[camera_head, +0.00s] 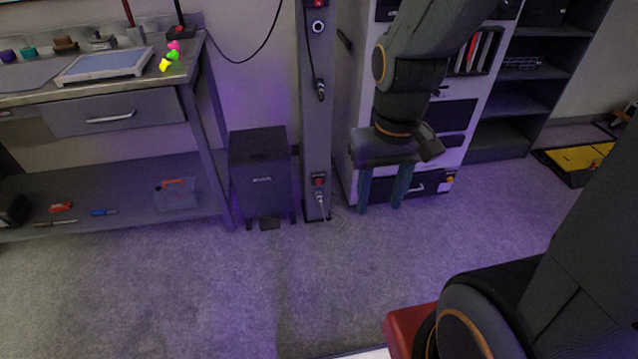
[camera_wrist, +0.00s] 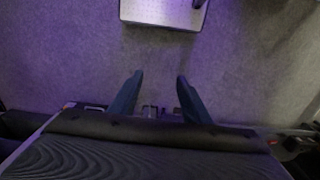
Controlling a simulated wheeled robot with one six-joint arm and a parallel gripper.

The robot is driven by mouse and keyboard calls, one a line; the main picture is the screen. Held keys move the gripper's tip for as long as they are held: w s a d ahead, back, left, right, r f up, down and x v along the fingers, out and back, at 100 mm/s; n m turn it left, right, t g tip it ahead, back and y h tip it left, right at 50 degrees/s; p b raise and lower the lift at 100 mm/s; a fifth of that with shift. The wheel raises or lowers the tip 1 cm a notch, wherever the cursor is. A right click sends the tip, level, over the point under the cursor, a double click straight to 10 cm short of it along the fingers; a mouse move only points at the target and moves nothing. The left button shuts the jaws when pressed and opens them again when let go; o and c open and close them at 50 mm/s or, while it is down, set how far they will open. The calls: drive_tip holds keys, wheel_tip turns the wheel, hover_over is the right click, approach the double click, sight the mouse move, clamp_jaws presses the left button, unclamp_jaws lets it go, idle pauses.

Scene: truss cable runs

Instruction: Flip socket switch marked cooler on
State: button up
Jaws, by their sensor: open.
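A tall grey column (camera_head: 315,130) carries sockets with switches. A low red switch (camera_head: 318,180) sits above a socket with a grey plug and cable (camera_head: 321,198). Another red switch (camera_head: 318,3) is at the top of the frame, above a round socket (camera_head: 318,27). A dark plug sits in a middle socket (camera_head: 320,90). No "cooler" marking is readable, nor can I tell the switch positions. My gripper (camera_head: 380,207) is open and empty, fingers pointing down, right of the column and apart from it in the picture. Its fingers also show in the wrist view (camera_wrist: 160,76).
A black box (camera_head: 258,170) stands left of the column. A workbench (camera_head: 110,110) with a lower shelf is further left. A light cabinet (camera_head: 350,110) stands behind my gripper, with dark shelves (camera_head: 520,100) to its right. The grey floor in front is clear.

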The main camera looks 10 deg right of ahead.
drive_tip(key=shift+w+f, duration=0.1)
drive_tip(key=shift+w, duration=0.05)
drive_tip(key=c, duration=0.3)
drive_tip(key=shift+t, duration=0.4)
drive_tip(key=w+f, duration=0.1)
drive_tip(key=w+f+b, duration=0.1)
drive_tip(key=w, duration=0.1)
drive_tip(key=shift+w+f+b, duration=0.2)
drive_tip(key=shift+b, duration=0.1)
clamp_jaws()
drive_tip(key=w+f+t+b, duration=0.5)
drive_tip(key=w+f+b, duration=0.4)
drive_tip(key=w+f, duration=0.9)
drive_tip(key=w+f+t+b, duration=0.5)
drive_tip(key=w+f+b, duration=0.4)
drive_tip(key=w+f, duration=0.85)
drive_tip(key=w+f+t+b, duration=0.5)
drive_tip(key=w+f+b, duration=0.2)
drive_tip(key=w+f, duration=0.15)
wheel_tip(320, 180, down, 12)
drive_tip(key=s+t+b, duration=0.2)
drive_tip(key=t+b, duration=0.2)
drive_tip(key=b, duration=0.3)
drive_tip(key=shift+s+a+t, duration=0.3)
drive_tip(key=shift+s, duration=0.05)
drive_tip(key=shift+r, duration=0.1)
